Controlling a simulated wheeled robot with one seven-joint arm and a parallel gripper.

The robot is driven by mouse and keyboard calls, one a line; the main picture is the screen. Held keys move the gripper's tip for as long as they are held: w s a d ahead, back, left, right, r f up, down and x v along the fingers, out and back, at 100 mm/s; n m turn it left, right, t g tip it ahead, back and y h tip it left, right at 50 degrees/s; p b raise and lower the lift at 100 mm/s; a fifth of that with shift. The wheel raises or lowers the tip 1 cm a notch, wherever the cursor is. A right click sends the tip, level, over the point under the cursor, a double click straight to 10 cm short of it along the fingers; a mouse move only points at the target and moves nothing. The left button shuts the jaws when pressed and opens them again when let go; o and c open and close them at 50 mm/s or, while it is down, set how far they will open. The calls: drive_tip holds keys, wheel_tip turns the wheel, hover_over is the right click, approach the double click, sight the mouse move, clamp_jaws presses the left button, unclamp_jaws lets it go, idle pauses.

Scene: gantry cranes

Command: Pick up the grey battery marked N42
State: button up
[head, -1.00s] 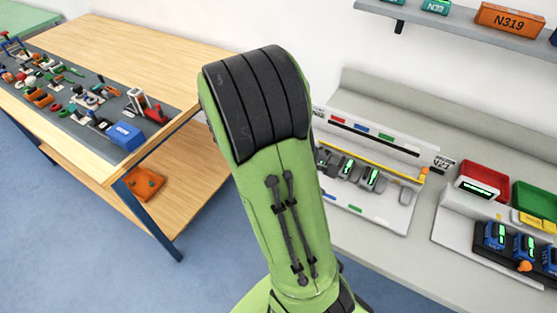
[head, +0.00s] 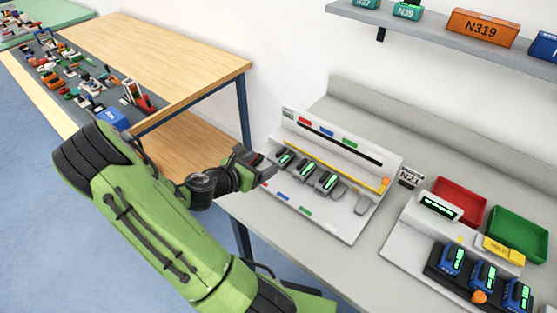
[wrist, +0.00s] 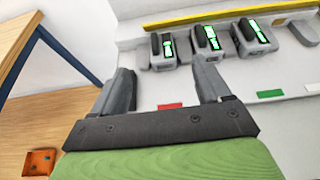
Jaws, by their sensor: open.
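Three grey batteries with lit green bars stand in a row on a white charging station (head: 345,222): the left one (head: 283,158), the middle one (head: 304,168) and the right one (head: 327,182). I cannot read N42 on any of them. In the wrist view they show as the left (wrist: 163,52), middle (wrist: 207,43) and right (wrist: 254,38) batteries. My gripper (wrist: 165,82) is open and empty, its fingers apart and pointing at the station, with the left battery roughly between them but farther off. In the head view my gripper (head: 262,168) is beside the row's left end.
A wooden table (head: 190,60) with many small parts stands at the left. Right of the station are an N21 sign (head: 409,176), a red tray (head: 460,199), a green tray (head: 517,233) and blue batteries (head: 485,275). A shelf (head: 440,48) hangs above.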

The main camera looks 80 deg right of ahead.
sight(289, 151)
drive_tip(key=b+x, duration=0.1)
drive_tip(key=x, duration=1.1)
drive_tip(key=shift+a+f, duration=0.1)
drive_tip(key=shift+a, duration=0.1)
drive_tip(key=shift+c, duration=0.7)
drive_tip(key=c, duration=1)
drive_tip(key=shift+c, duration=0.3)
drive_tip(key=shift+a+r, duration=0.1)
drive_tip(key=shift+r, duration=0.15)
wheel_tip(289, 151, up, 7)
drive_tip(key=shift+w+a+f+p, duration=0.1)
drive_tip(key=shift+a+f+p, duration=0.1)
drive_tip(key=shift+p, duration=1)
drive_tip(key=w+a, duration=0.3)
drive_tip(key=a, duration=0.5)
drive_tip(key=w+a, duration=0.4)
drive_tip(key=a, duration=0.5)
drive_tip(key=shift+w+a+p, duration=0.3)
drive_tip(key=shift+a, duration=0.05)
